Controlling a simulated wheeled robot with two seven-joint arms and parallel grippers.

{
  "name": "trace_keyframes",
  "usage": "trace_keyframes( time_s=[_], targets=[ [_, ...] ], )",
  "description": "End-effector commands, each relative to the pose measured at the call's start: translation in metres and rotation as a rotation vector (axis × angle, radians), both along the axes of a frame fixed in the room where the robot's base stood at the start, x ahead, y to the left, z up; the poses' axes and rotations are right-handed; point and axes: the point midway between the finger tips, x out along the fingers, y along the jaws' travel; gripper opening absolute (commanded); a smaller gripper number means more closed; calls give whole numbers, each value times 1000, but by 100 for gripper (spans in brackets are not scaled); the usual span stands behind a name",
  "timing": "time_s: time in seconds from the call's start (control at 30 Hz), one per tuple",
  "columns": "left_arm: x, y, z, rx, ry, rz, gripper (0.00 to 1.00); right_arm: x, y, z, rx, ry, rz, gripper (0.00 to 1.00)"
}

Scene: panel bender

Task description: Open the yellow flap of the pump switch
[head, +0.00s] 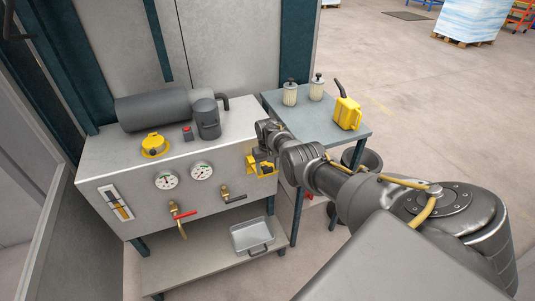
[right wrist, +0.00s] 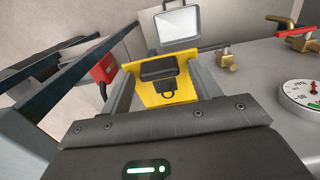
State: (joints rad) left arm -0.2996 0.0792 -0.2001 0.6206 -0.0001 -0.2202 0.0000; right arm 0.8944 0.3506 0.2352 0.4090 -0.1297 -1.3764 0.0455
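The yellow flap (head: 262,168) of the pump switch is on the right end of the grey unit's front face. In the right wrist view the yellow part (right wrist: 181,93) lies between my fingers, with a black block and a dark ring on it. My right gripper (head: 261,155) is at the switch and partly covers it in the head view. Its grey fingers (right wrist: 161,72) are wide apart, one on each side of the yellow part; I cannot tell whether they touch it. My left gripper is not in view.
The grey unit (head: 92,167) carries two gauges, a red-handled valve (head: 182,214) and a dark-handled valve (head: 230,196). A metal tray (head: 251,236) sits on the lower shelf. A side table (head: 292,119) with two jars and a yellow can (head: 347,114) stands at right.

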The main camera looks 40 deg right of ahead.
Motion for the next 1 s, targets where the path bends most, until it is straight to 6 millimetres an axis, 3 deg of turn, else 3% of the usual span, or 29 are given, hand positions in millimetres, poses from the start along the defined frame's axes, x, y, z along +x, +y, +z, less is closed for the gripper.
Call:
trace_keyframes(
  time_s=[0.27,0.47,0.73,1.0],
  targets=[
    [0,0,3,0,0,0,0,-1,1,2,2,6,1,62],
    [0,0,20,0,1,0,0,0,0,34,1,4,1,62],
    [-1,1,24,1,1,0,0,2,0,82,0,1,1,62],
    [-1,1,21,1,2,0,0,3,-1,105,2,2,1,62]
  ],
)
